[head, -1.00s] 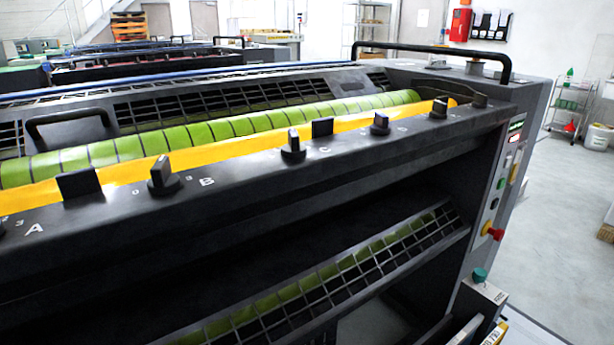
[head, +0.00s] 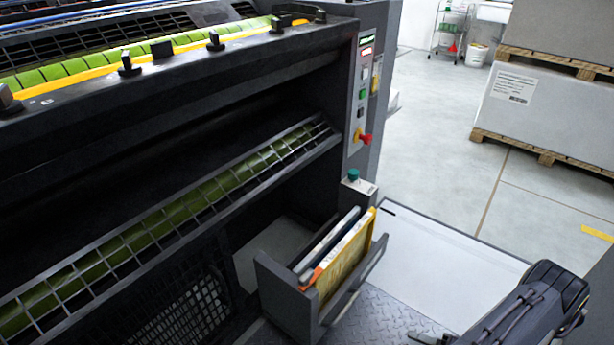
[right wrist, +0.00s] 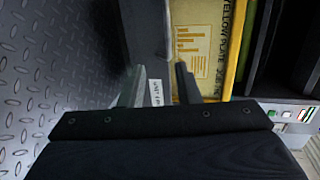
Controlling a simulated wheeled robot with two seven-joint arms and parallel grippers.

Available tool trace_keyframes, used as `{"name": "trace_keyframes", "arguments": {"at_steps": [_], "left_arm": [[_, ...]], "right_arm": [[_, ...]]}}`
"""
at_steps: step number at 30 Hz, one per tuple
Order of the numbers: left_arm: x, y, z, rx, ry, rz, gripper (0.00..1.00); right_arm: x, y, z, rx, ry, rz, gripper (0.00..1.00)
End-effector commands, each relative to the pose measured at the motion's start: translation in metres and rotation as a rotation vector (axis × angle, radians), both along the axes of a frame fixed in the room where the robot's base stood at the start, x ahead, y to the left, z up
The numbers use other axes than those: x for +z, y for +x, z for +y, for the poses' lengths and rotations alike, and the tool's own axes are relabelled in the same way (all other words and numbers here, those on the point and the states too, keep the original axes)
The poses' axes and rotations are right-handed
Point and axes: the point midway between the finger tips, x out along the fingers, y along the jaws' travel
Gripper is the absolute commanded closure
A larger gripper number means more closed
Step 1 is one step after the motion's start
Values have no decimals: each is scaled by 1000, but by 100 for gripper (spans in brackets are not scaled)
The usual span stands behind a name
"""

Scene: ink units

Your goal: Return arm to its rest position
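My right arm (head: 530,305) comes in at the lower right of the head view, over the floor beside the press. Its fingertips are mostly cut off by the bottom edge there. In the right wrist view my right gripper (right wrist: 158,88) has its two fingers apart, with nothing held between them. Beyond the fingers are a grey rack wall with a white label (right wrist: 156,93) and a yellow plate (right wrist: 212,48). The rack (head: 290,298) also shows in the head view, left of my arm. My left gripper is not in view.
The black press (head: 130,120) fills the left side, with a control panel (head: 365,85) on its end. A red knob (head: 363,138) sticks out there. Pallets with wrapped stacks (head: 545,110) stand at the upper right. The grey floor (head: 430,150) between is clear.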

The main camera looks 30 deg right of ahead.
Motion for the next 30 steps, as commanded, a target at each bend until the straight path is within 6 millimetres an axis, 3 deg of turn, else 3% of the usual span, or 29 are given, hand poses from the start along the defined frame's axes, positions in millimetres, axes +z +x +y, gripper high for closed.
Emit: {"name": "trace_keyframes", "arguments": {"at_steps": [8,17,23,30], "left_arm": [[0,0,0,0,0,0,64],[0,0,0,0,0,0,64],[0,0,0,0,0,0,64],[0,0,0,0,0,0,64]], "right_arm": [[37,32,8,136,6,39,70],[113,82,43,391,-25,142,70],[195,111,105,636,-154,275,70],[276,98,186,798,-459,411,70]]}}
